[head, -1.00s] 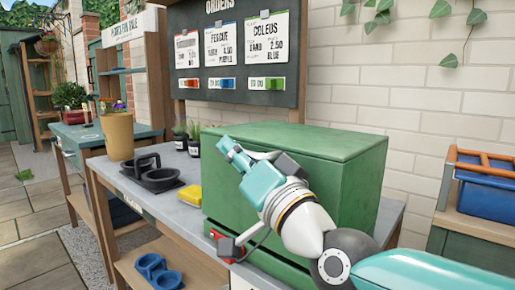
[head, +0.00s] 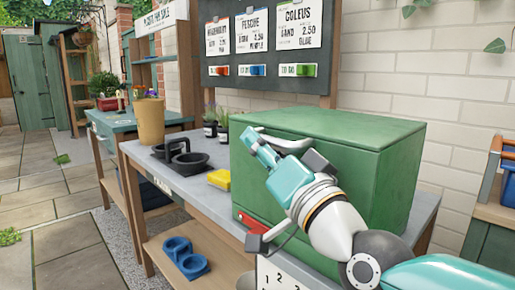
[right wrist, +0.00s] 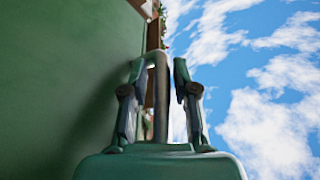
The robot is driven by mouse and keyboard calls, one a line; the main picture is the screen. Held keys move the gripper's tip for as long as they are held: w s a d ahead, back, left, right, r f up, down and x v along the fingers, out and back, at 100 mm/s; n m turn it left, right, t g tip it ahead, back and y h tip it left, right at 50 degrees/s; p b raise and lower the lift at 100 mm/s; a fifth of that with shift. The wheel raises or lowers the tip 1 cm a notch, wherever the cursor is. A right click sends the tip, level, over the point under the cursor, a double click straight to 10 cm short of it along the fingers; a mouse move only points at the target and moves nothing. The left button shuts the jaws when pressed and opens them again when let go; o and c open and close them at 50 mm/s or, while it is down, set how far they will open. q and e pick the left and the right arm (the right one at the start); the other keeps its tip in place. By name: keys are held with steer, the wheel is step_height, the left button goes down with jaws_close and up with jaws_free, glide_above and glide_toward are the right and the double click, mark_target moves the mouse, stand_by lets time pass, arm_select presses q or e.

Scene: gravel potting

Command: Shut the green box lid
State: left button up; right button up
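The large green box (head: 395,190) stands on the grey bench top. Its green lid (head: 345,128) lies flat across the top with a thin seam below it; I see no gap. My right gripper (head: 258,148) is in front of the box, near its upper front edge. A pale curved bar (head: 290,143) shows by that edge, perhaps a handle. In the right wrist view a grey bent bar (right wrist: 161,95) stands between the two fingers of the right gripper (right wrist: 159,75). The fingers look apart, with space beside the bar. The left gripper is out of view.
A yellow block (head: 219,179), a black tray (head: 185,160) and a tan pot (head: 150,122) stand left of the box. A red object (head: 252,222) is at the bench's front edge. A brick wall is behind.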

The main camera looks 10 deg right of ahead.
steer(key=v, duration=1.2)
steer(key=shift+a+f, duration=0.1)
